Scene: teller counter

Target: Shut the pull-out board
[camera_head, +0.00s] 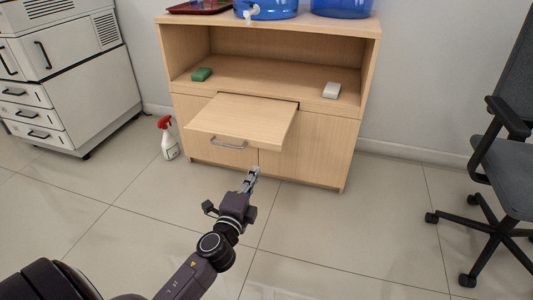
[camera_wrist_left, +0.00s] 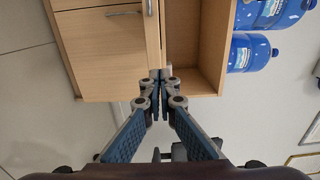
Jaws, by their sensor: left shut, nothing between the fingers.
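The pull-out board (camera_head: 243,114) is a light wood panel that sticks out from the front of the wooden cabinet (camera_head: 310,150). A metal bar handle (camera_head: 228,144) is on its front edge. In the head view my left gripper (camera_head: 254,172) is shut and empty, below and a little right of the handle, with a gap to the board in the picture. In the left wrist view its closed fingertips (camera_wrist_left: 160,76) appear in front of the cabinet (camera_wrist_left: 100,60), which shows turned sideways. I cannot tell contact there. My right gripper is not in view.
A green item (camera_head: 201,74) and a white item (camera_head: 331,90) lie on the cabinet shelf. Blue water containers (camera_head: 266,8) and a red tray (camera_head: 200,7) stand on top. A spray bottle (camera_head: 167,138) stands left of the cabinet. An office chair (camera_head: 505,150) is at right.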

